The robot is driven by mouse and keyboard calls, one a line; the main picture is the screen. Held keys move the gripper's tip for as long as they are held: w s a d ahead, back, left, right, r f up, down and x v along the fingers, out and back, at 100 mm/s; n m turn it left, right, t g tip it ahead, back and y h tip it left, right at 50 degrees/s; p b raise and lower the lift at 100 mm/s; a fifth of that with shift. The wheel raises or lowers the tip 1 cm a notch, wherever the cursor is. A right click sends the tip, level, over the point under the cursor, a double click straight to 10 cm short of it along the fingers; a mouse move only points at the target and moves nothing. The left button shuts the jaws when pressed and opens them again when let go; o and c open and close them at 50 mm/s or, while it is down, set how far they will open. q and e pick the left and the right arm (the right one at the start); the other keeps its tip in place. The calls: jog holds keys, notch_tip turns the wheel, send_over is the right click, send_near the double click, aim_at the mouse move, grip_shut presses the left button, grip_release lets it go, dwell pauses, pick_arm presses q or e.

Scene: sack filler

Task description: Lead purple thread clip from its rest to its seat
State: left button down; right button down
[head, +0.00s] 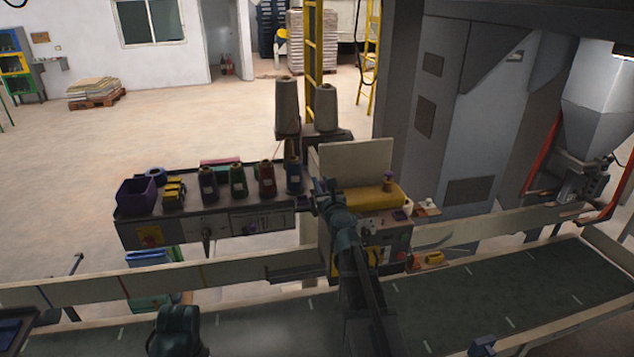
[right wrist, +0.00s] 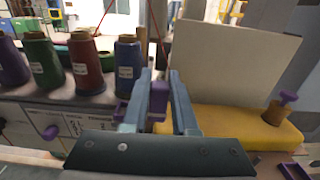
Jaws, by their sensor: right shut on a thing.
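My right gripper (head: 323,187) is at the right end of the spool shelf, in front of the upright pale panel. In the right wrist view its two blue-grey fingers (right wrist: 162,82) are shut on a small purple thread clip (right wrist: 158,98). I cannot tell whether the clip touches anything besides the fingers.
Purple, green, red and blue thread spools (head: 238,182) stand left of the gripper. A yellow cushion-like part (head: 362,195) and pale panel (head: 355,160) are to its right. A purple-topped spool (right wrist: 284,106) stands on the yellow part. A conveyor (head: 500,290) runs in front.

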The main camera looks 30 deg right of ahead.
jog(key=shift+s+d+f+b, duration=0.45)
jog(key=shift+s+f+b, duration=0.25)
jog(key=shift+f+b, duration=0.8)
jog(key=shift+s+d+f+b, duration=0.5)
jog(key=shift+s+f+b, duration=0.25)
jog(key=shift+f+b, duration=0.7)
jog(key=shift+s+d+f+b, duration=0.45)
jog(key=shift+s+f+b, duration=0.25)
jog(key=shift+f+b, duration=0.75)
jog(key=shift+f, duration=0.1)
jog(key=shift+a, duration=0.1)
